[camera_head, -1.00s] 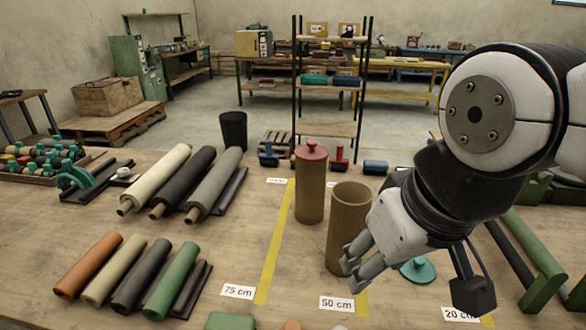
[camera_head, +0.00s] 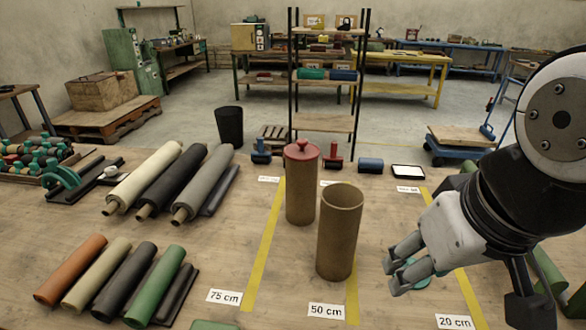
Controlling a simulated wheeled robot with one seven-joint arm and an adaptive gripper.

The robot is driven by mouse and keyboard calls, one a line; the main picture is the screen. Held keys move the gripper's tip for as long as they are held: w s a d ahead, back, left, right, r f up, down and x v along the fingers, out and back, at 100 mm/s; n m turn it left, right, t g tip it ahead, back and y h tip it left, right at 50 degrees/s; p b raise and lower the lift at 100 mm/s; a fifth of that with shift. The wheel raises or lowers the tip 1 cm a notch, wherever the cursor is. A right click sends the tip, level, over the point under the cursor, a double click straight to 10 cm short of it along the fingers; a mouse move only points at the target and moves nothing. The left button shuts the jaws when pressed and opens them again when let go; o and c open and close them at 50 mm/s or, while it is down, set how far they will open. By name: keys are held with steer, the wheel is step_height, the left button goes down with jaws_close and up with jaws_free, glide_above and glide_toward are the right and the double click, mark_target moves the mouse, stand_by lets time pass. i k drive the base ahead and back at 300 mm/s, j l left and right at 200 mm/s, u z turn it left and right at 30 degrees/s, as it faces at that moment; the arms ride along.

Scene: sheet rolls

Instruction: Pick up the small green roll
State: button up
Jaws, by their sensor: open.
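A small green roll (camera_head: 156,286) lies on the workbench at the lower left, at the right end of a row of short rolls. Beside it are a dark grey roll (camera_head: 125,281), a beige roll (camera_head: 96,275) and an orange roll (camera_head: 70,270). A flat dark bar lies close along its right side. My gripper (camera_head: 392,278) is open and empty, at the right above the bench, well to the right of the green roll. It partly hides a teal round lid (camera_head: 412,273).
An open brown tube (camera_head: 340,235) and a red-lidded tube (camera_head: 301,185) stand upright between my gripper and the rolls. Larger rolls (camera_head: 150,178) lie behind the short ones. Yellow strips and length labels (camera_head: 224,296) mark the bench.

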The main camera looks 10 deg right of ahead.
mark_target(138, 316)
steer(key=k+j, duration=0.35)
steer(key=k+j+u, duration=0.15)
steer(key=k+j, duration=0.2)
steer(key=j, duration=0.2)
